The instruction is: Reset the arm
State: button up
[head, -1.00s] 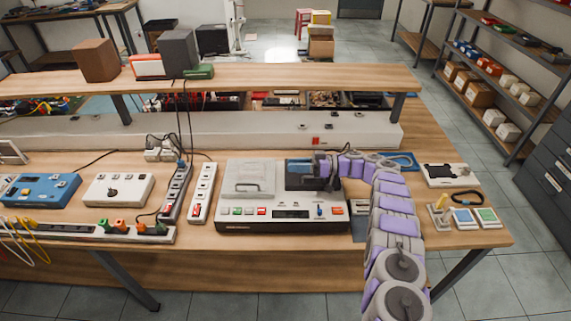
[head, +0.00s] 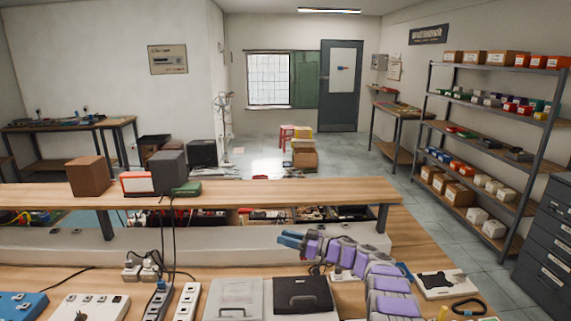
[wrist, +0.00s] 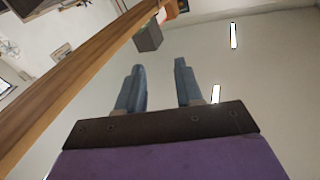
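My arm (head: 362,262), in purple and grey segments, rises from the lower right of the head view and bends left over the workbench. My gripper (head: 288,239) is at its end, pointing left, in front of the pale raised back panel of the bench. In the wrist view its two blue-grey fingers (wrist: 160,88) stand apart with nothing between them, so it is open and empty. The grey device with a black lid (head: 303,295) lies below the gripper, apart from it; its front is cut off by the frame edge.
A wooden shelf (head: 330,192) runs above the back of the bench, holding a brown box (head: 88,176) and a dark grey box (head: 168,171). Power strips (head: 187,301) stand left of the device. A white board (head: 441,284) lies right of my arm.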

jog(key=w+d+r+m+t+h, duration=0.3)
jog(key=d+r+t+h, duration=0.15)
jog(key=r, duration=0.35)
jog(key=w+d+r+m+t+h, duration=0.3)
jog(key=d+r+m+t+h, duration=0.15)
jog(key=r, duration=0.35)
jog(key=s+d+r+m+h, duration=0.3)
jog(key=s+d+m+h, duration=0.2)
jog(key=s+d+h, duration=0.4)
jog(key=s+d+f+m+g+h, duration=0.1)
jog(key=s+f+g, duration=0.2)
jog(key=s, duration=0.7)
jog(key=s+f+g+h, duration=0.1)
jog(key=s+f+g, duration=0.2)
jog(key=s, duration=0.6)
jog(key=s+d+f+m+g, duration=0.1)
jog(key=s+f+g, duration=0.2)
jog(key=s, duration=0.7)
jog(key=s+a+f+g, duration=0.2)
jog(key=s, duration=0.8)
jog(key=s+a+f+n+g+y, duration=0.1)
jog(key=s+a+f+g, duration=0.1)
jog(key=s, duration=0.9)
jog(key=s+a+f+n+g+y, duration=0.1)
jog(key=s+a+f+g, duration=0.1)
jog(key=s, duration=0.9)
jog(key=shift+a+f+g, duration=0.2)
jog(key=shift+a+g, duration=0.3)
jog(key=shift+g, duration=0.5)
jog(key=shift+c, duration=0.5)
